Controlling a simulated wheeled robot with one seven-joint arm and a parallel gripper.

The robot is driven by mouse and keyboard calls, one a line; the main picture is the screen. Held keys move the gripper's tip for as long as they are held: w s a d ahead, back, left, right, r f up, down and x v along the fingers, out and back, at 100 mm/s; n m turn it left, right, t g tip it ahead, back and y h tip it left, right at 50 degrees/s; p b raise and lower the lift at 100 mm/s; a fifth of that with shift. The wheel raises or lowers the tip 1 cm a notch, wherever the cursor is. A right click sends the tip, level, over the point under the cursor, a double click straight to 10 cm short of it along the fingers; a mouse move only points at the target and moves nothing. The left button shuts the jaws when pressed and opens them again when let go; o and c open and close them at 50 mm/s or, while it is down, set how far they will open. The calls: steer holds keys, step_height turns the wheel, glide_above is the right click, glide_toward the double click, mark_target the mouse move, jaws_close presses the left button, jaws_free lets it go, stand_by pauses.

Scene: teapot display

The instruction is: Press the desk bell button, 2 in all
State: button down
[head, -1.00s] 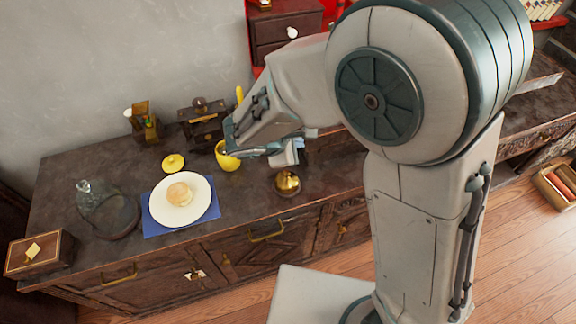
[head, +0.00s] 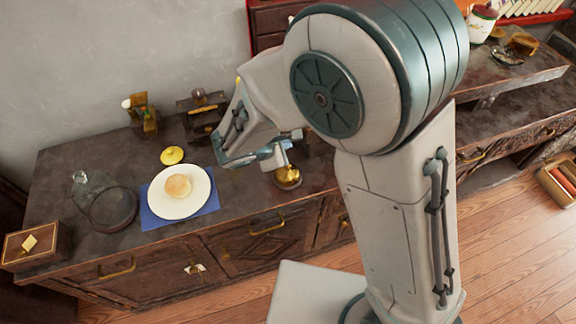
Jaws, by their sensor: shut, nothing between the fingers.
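The desk bell (head: 288,178), a small round brass-coloured thing, stands near the front edge of the dark wooden counter, right of the plate. My gripper (head: 283,162) is shut and empty. It is at the bell's top in the head view and overlaps its upper part. I cannot tell whether the fingertips touch the button, which is too small and partly hidden to make out.
A white plate (head: 197,203) with a bun (head: 178,186) lies on a blue mat (head: 152,219). A coffee grinder (head: 199,113) stands behind. Bare counter lies left of the bell.

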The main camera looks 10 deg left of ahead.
step_height(320, 180, down, 4)
steer(key=b, duration=0.2)
steer(key=shift+f+b, duration=0.2)
steer(key=shift+b, duration=0.15)
steer(key=shift+f+b, duration=0.55)
steer(key=shift+b, duration=0.05)
steer(key=shift+f, duration=0.15)
stand_by(1.1)
steer(key=shift+f+b, duration=0.25)
steer(key=shift+b, duration=0.3)
steer(key=shift+f+b, duration=0.65)
steer(key=shift+b, duration=0.1)
stand_by(0.5)
steer(key=shift+r, duration=0.15)
steer(key=shift+r+p, duration=0.7)
steer(key=shift+r, duration=0.25)
